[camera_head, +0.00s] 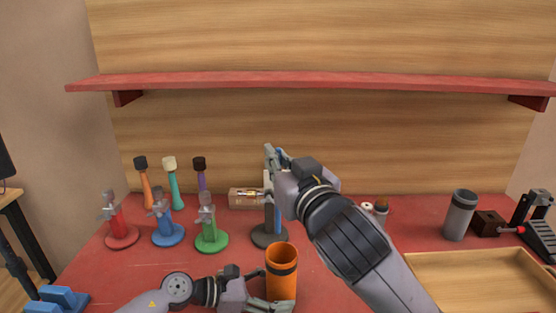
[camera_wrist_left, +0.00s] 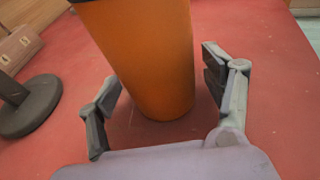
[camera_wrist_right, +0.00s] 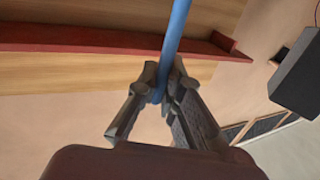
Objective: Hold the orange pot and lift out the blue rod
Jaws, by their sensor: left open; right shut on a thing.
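The orange pot (camera_head: 281,284), with a dark band near its rim, stands upright on the red table. It also fills the upper middle of the left wrist view (camera_wrist_left: 150,65). My left gripper (camera_head: 268,305) is open low at the pot, a finger on either side, with visible gaps between fingers and wall. My right gripper (camera_head: 275,158) is high above the pot, shut on the blue rod (camera_wrist_right: 175,35). The rod hangs down from it (camera_head: 278,218), and its lower end seems to be just above the pot's rim. The gripper hides part of the rod.
A dark stand (camera_head: 268,238) is close behind the pot. Red (camera_head: 122,239), blue (camera_head: 168,237) and green (camera_head: 212,241) stands are at the left. A grey canister (camera_head: 460,215) and a wooden tray (camera_head: 480,255) are at the right. A red shelf (camera_head: 320,80) runs above.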

